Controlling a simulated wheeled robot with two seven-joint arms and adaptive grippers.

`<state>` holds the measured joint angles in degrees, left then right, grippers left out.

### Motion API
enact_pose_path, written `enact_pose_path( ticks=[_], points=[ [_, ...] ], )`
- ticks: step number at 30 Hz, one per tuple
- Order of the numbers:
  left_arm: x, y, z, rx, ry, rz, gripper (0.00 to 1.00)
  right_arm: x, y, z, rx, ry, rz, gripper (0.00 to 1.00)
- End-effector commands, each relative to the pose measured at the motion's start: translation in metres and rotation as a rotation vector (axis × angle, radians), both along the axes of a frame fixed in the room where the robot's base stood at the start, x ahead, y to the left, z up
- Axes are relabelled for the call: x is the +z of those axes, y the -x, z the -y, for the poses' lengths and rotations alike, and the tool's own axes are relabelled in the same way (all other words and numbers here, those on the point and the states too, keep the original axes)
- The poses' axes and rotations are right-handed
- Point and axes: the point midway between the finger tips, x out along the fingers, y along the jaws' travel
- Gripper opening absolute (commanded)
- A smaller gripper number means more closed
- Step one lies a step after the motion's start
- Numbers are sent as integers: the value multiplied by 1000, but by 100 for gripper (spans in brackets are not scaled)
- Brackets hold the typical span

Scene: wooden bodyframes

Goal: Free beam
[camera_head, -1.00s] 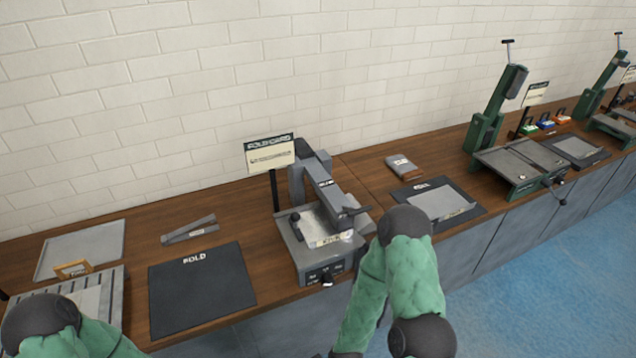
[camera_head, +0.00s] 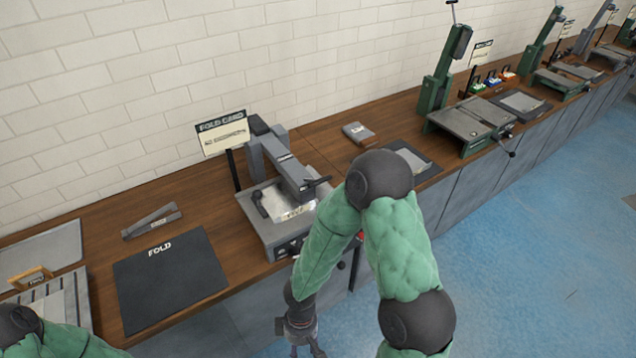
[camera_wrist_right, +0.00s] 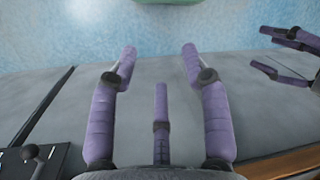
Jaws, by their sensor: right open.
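I cannot tell whether this arm is the task's beam. My right gripper (camera_head: 303,350) hangs low in front of the counter, below the machine and apart from it. In the right wrist view its purple fingers (camera_wrist_right: 158,58) are spread and empty, facing the grey cabinet front. Another purple-fingered gripper, my left (camera_wrist_right: 262,48), shows at that view's right edge, fingers apart.
A black FOLD mat (camera_head: 170,282) and a grey bracket (camera_head: 152,221) lie left of the machine. A slotted tray (camera_head: 62,310) is at far left. A small box (camera_head: 359,133) and green machines (camera_head: 470,120) stand to the right. The blue floor (camera_head: 540,230) is clear.

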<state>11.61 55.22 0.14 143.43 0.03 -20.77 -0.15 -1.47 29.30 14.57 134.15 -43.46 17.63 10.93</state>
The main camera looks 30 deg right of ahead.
Motion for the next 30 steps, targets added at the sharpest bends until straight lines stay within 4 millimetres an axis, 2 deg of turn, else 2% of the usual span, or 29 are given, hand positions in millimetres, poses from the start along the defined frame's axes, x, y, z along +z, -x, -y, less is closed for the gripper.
enact_pose_path(
  ticks=[5, 8, 11, 12, 15, 18, 21, 25, 30],
  points=[
    [2, 0, 0, 0, 0, 0, 59, 48, -40, 52, 278, 263, 139, 47],
    [2, 0, 0, 0, 0, 0, 59, 85, -74, 81, 393, 446, 252, 47],
    [3, 0, 0, 0, 0, 0, 59, 135, -112, 105, 472, 641, 395, 47],
    [3, 0, 0, 0, 0, 0, 59, 158, -127, 112, 494, 720, 458, 47],
    [4, 0, 0, 0, 0, 0, 59, 218, -158, 124, 517, 901, 616, 47],
    [4, 0, 0, 0, 0, 0, 59, 270, -178, 129, 512, 1041, 754, 47],
    [5, 0, 0, 0, 0, 0, 59, 307, -187, 130, 498, 1132, 849, 47],
    [4, 0, 0, 0, 0, 0, 59, 327, -191, 130, 486, 1182, 904, 47],
    [1, 0, 0, 0, 0, 0, 59, 324, -201, 140, 482, 1189, 906, 47]
  ],
)
